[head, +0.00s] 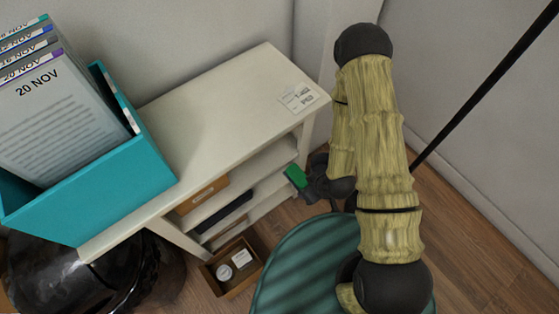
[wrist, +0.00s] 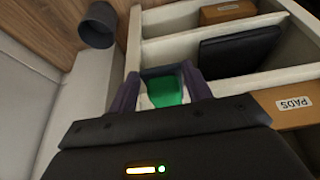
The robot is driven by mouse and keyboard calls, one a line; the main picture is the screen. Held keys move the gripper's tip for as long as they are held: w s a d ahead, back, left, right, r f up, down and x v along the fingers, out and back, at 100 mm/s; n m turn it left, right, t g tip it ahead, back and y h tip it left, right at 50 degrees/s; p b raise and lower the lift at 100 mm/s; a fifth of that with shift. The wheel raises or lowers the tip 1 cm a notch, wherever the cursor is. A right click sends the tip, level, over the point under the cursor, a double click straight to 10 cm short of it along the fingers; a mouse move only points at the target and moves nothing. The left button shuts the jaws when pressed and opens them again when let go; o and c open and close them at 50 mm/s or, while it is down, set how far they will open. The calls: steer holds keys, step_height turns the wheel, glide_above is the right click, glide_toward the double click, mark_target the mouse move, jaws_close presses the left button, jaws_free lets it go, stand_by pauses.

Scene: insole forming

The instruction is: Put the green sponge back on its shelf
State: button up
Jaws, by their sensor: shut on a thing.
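The green sponge (head: 295,176) is held in my gripper (head: 308,180), beside the right end of the white shelf unit (head: 215,108). In the wrist view the green sponge (wrist: 165,89) sits between the two fingers of my gripper (wrist: 165,88), and they are shut on it. Behind the sponge, in the wrist view, are the open shelves (wrist: 178,52). I cannot tell whether the sponge touches a shelf board. Part of the sponge is hidden by the fingers.
The shelves hold a dark flat item (wrist: 238,50), a brown box (wrist: 228,11) and a box labelled PADS (wrist: 296,108). A teal file box (head: 120,190) stands on top. A wooden box (head: 235,285) is on the floor. A dark cup-shaped thing (wrist: 98,27) shows in the wrist view.

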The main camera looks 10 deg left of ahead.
mark_target(279, 161)
steer(key=shift+w+a+f+b, duration=0.3)
steer(key=shift+w+a+b, duration=0.4)
steer(key=shift+b, duration=0.3)
steer(key=w+a, duration=0.1)
steer(key=a, duration=0.1)
steer(key=w+a, duration=0.4)
steer(key=shift+w+a+r, duration=0.25)
steer(key=shift+a+r, duration=0.05)
steer(key=w+a, duration=0.2)
steer(key=a, duration=0.1)
steer(key=shift+w+a+f+b, duration=0.1)
steer(key=shift+w+a+b, duration=0.05)
steer(key=shift+w+b, duration=0.25)
steer(key=shift+s+f, duration=0.1)
steer(key=shift+f, duration=0.6)
steer(key=o, duration=0.9)
